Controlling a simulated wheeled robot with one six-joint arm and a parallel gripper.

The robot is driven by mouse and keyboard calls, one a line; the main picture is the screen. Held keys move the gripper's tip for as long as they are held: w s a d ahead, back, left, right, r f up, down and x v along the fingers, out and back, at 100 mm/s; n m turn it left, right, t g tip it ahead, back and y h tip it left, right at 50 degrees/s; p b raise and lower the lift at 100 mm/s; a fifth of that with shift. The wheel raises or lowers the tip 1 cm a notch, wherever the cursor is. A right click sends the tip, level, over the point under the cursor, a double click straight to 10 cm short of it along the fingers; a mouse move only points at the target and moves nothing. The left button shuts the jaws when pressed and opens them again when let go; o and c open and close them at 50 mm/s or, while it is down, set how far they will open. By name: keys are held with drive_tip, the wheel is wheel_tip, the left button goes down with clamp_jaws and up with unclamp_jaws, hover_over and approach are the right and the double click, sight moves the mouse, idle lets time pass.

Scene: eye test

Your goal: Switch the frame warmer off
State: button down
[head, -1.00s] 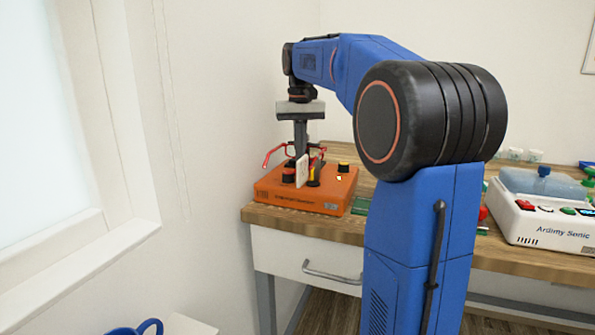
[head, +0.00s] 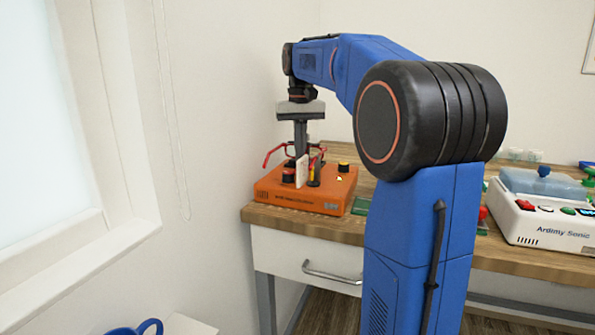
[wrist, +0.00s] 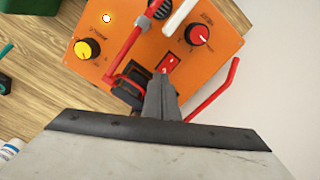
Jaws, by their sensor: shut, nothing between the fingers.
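The frame warmer (head: 300,200) is an orange box at the left end of the wooden bench. In the wrist view its top (wrist: 225,50) carries a red rocker switch (wrist: 170,63), a red knob (wrist: 197,34), a yellow knob (wrist: 88,49) and a small bright lamp (wrist: 106,18). A red glasses frame (wrist: 124,55) stands over the top, with one red arm to each side of my gripper. My gripper (wrist: 162,80) is shut and empty, pointing down, its tips right beside the rocker switch. I cannot tell whether they touch it. My gripper also shows in the head view (head: 301,152).
A white upright plate (head: 302,171) stands on the warmer near the tips. A white Ardimy Sonic machine (head: 545,222) is at the right of the bench. The wall and window are close on the left. A drawer (head: 310,260) is below the bench top.

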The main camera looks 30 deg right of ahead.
drive_tip(key=shift+f, duration=0.7)
idle(0.5)
wheel_tip(320, 180, up, 7)
idle(1.1)
idle(0.4)
